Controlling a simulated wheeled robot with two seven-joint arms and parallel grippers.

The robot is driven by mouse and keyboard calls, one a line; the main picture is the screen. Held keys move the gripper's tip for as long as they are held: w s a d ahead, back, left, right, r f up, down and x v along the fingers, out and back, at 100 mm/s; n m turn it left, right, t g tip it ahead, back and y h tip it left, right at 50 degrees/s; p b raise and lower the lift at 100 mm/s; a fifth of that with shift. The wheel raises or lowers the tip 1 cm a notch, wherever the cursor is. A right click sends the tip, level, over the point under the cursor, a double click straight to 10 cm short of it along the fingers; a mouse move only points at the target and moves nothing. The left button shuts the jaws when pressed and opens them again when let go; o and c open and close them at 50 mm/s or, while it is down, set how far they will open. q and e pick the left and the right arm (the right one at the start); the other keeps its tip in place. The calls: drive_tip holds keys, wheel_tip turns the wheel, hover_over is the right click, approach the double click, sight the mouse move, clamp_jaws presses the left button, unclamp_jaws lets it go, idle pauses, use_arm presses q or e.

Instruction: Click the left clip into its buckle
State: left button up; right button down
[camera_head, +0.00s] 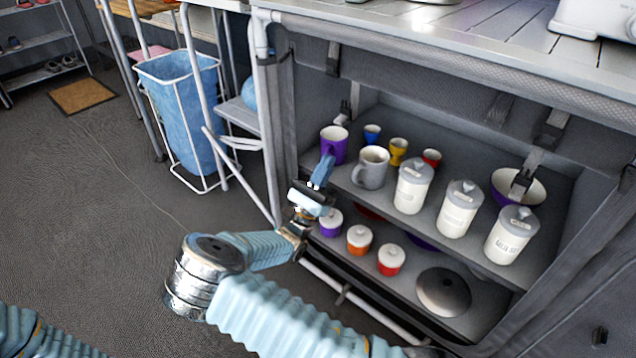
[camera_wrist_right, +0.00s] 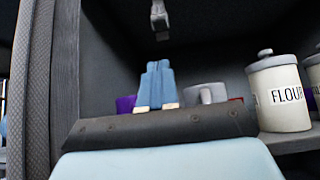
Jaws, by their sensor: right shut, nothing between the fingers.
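A small grey clip-like fitting (camera_head: 343,113) hangs at the upper left of the cabinet opening, above the purple mug. A grey hanging fitting also shows at the top of the right wrist view (camera_wrist_right: 160,18). A dark strap piece (camera_head: 333,64) sits on the frame above the left fitting. I cannot tell which part is clip and which is buckle. My right gripper (camera_head: 326,162) is shut and empty, its blue fingers in front of the purple mug and below the fitting, apart from it. In the right wrist view its fingers (camera_wrist_right: 158,66) point up toward the fitting. My left gripper is out of view.
The upper shelf holds a purple mug (camera_head: 334,143), a grey mug (camera_head: 371,168), white canisters (camera_head: 413,187) and a bowl. A right-hand fitting (camera_head: 523,181) hangs before the bowl. Small lidded jars (camera_head: 359,240) stand below. A blue bin (camera_head: 183,105) stands left.

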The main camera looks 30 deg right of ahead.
wheel_tip(320, 180, up, 6)
drive_tip(key=d, duration=0.1)
drive_tip(key=shift+w+d+r+b, duration=0.15)
drive_tip(key=shift+w+d+b, duration=0.15)
drive_tip(key=shift+b, duration=0.05)
